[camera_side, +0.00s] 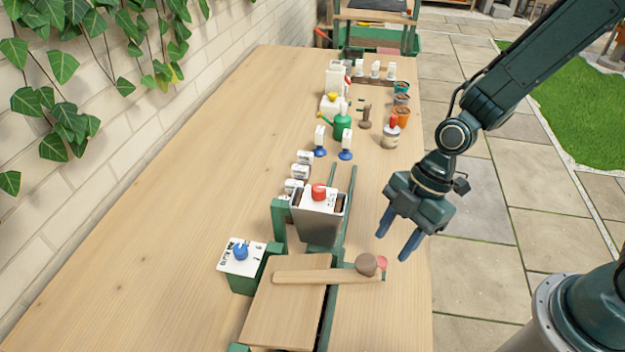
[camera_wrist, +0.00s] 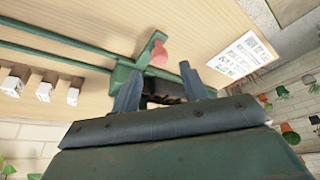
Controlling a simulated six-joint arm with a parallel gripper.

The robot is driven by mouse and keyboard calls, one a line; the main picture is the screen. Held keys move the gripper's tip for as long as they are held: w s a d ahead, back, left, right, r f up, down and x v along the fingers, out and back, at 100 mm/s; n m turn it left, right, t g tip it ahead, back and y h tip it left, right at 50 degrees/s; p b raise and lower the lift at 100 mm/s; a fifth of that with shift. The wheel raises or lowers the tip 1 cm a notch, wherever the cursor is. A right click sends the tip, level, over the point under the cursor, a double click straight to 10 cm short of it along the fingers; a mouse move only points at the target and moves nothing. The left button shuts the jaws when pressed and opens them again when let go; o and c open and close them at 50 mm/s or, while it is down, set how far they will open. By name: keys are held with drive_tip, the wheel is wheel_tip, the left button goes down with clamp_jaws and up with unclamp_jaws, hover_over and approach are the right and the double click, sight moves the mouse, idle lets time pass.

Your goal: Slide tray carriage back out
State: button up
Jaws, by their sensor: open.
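In the side view my gripper (camera_side: 395,240) is open and empty, pointing down over the table's right edge. Close below its fingertips is a red knob (camera_side: 383,262), partly behind the brown round end (camera_side: 367,264) of a wooden bar. In the wrist view a pinkish-red knob (camera_wrist: 159,53) on a green bracket shows just beyond my open fingers (camera_wrist: 160,88), apart from them. Green rails (camera_side: 349,190) run along the table past the grey hopper (camera_side: 318,228); they also show in the wrist view (camera_wrist: 60,60). I cannot clearly make out the tray carriage.
A wooden board (camera_side: 285,305) and a box with a blue knob (camera_side: 241,254) stand in front of the hopper. Small white blocks (camera_side: 302,165), a green watering can (camera_side: 342,125) and pots (camera_side: 401,115) stand farther back. The table's left side is clear.

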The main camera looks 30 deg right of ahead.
sight(382, 260)
drive_tip(key=shift+x, duration=2.4)
clamp_jaws()
